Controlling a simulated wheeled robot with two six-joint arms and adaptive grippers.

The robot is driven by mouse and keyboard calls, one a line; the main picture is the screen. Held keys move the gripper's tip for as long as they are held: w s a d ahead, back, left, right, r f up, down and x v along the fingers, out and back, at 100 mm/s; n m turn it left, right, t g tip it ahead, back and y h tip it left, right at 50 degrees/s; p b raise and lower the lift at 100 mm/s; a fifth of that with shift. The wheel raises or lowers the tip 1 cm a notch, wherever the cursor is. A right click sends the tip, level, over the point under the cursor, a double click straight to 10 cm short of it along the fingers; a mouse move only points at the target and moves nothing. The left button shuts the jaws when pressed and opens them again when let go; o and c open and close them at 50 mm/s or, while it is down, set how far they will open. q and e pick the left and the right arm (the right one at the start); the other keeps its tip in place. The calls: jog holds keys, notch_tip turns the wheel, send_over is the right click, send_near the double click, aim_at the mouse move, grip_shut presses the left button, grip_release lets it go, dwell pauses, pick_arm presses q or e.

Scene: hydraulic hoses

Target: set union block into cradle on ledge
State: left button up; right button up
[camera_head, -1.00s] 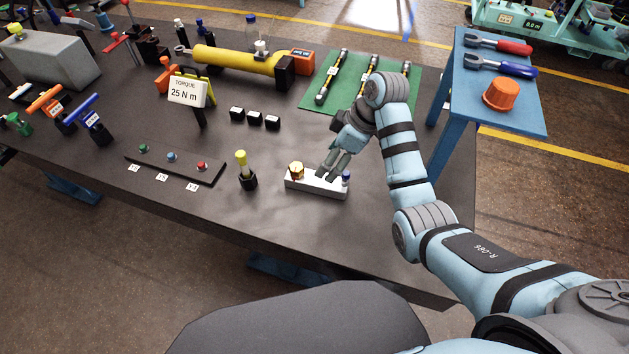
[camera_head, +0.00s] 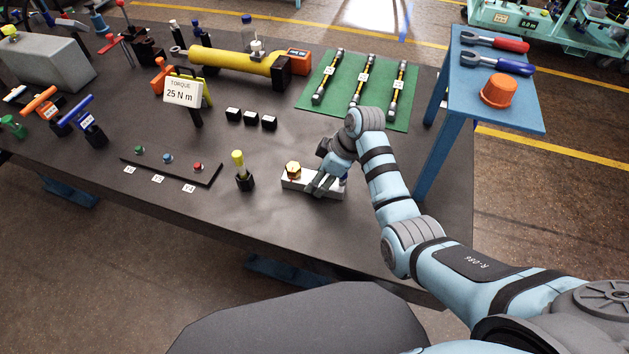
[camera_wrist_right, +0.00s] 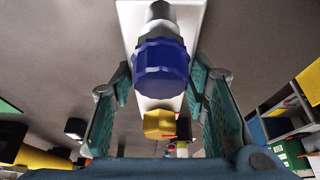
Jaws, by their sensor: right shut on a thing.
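The union block (camera_head: 333,193) is a white bar with a brass hex fitting (camera_head: 293,169) at its left end and a blue-capped fitting at its right end. It rests on the dark table near the front edge. I cannot clearly make out a cradle on a ledge. My left gripper is out of view.
A yellow-topped post (camera_head: 239,165) stands just left of the block. Farther left lies a black strip (camera_head: 182,168) with coloured knobs. Several small black blocks (camera_head: 250,117), a torque sign (camera_head: 183,93) and a green mat (camera_head: 335,108) with hoses lie behind. A blue side stand (camera_head: 520,118) is right.

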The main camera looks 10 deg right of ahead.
grip_shut()
jog(key=shift+r, duration=0.1)
notch_tip(320, 180, up, 20)
jog(key=p, duration=0.8)
